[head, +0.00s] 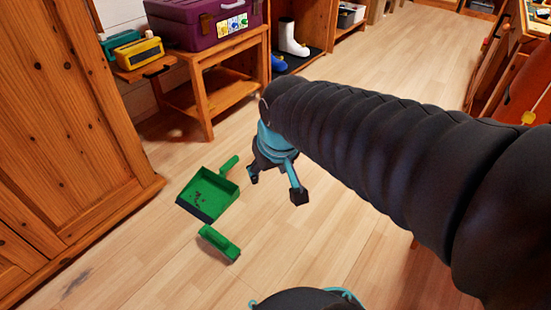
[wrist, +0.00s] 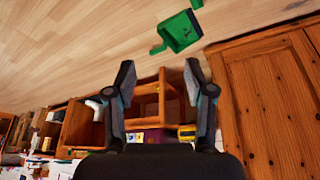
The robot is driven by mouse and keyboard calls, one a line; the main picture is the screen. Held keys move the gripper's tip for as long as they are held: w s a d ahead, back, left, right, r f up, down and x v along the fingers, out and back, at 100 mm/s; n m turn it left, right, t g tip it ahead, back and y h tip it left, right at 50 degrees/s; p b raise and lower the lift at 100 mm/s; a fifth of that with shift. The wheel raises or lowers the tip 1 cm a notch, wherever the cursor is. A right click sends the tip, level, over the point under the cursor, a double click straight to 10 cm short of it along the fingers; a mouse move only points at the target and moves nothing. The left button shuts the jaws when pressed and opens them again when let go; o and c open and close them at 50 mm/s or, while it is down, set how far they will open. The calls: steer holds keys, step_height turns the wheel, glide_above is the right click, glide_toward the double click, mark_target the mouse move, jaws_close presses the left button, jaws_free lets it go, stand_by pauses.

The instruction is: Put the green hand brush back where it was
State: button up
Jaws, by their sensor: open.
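The green hand brush (head: 219,243) lies on the wooden floor, just in front of the green dustpan (head: 204,192) and apart from it. The dustpan has dark bits in it, and its handle points to the back right. My gripper (head: 275,184) is open and empty above the floor, to the right of the dustpan and up and right of the brush. In the wrist view, which is upside down, the dustpan (wrist: 182,32) is beyond the fingertips (wrist: 160,78). Part of the brush (wrist: 196,3) shows at the top edge.
A wooden cabinet (head: 62,120) stands at the left. A low wooden table (head: 215,60) holds a purple case (head: 205,22), with a yellow box (head: 139,53) beside it. Shoes (head: 290,38) stand behind. Dark specks (head: 76,281) lie on the floor at front left. The floor around the brush is clear.

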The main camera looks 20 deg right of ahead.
steer(key=s+d+r+m+t, duration=0.1)
steer(key=s, duration=0.7)
steer(key=shift+d+r, duration=0.35)
steer(key=shift+d, duration=0.05)
steer(key=shift+c, duration=1.2)
steer(key=shift+a, duration=0.15)
